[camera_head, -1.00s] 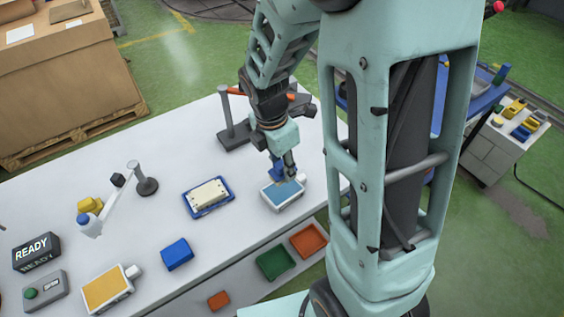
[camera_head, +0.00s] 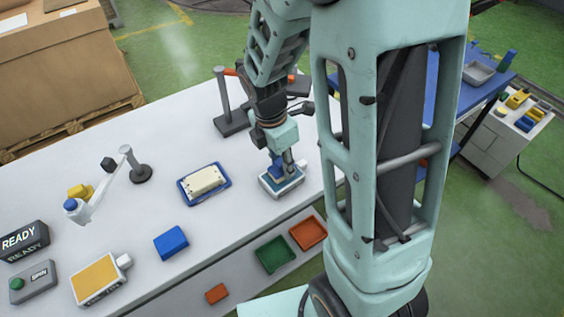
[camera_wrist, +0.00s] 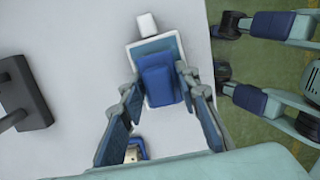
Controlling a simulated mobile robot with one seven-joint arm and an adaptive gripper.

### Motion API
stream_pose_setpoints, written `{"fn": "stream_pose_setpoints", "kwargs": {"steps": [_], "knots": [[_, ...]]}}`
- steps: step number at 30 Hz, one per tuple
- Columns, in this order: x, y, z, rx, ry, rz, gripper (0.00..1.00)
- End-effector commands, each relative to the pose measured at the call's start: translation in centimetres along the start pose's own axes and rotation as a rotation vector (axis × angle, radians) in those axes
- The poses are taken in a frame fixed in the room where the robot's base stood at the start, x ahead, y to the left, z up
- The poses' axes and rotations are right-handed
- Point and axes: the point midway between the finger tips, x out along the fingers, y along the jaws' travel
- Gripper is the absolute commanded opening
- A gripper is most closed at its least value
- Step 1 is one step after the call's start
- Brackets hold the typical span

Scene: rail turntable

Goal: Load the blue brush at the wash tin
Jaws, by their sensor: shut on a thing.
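The blue brush (camera_head: 277,171) is held between the fingers of my gripper (camera_head: 281,163). It is over or in the wash tin (camera_head: 284,191), a white-rimmed tin with a blue inside. In the wrist view the blue brush (camera_wrist: 161,82) sits between both fingers of my gripper (camera_wrist: 160,92), within the outline of the wash tin (camera_wrist: 152,46). A white tab sticks out of the tin's end. The brush's underside is hidden, so contact with the tin's blue inside cannot be told.
A cream block (camera_head: 204,180) lies on a blue tray (camera_head: 186,192) left of the tin. A blue block (camera_head: 171,242), a yellow tin (camera_head: 97,278) and a READY sign (camera_head: 22,240) are further left. A dark post stand (camera_head: 229,115) is behind. Green and orange bins (camera_head: 273,254) are below the table edge.

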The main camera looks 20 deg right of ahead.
Motion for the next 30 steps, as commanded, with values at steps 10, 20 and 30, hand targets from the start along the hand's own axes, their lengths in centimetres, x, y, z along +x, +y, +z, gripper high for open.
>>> {"fn": "stream_pose_setpoints", "kwargs": {"steps": [10, 20, 30], "knots": [[0.05, 0.01, 0.0, 0.0, 0.0, 0.0, 0.1], [0.45, 0.01, -0.06, 0.0, 0.0, 0.0, 0.1], [0.85, 0.01, -0.12, 0.0, 0.0, 0.0, 0.1]]}}
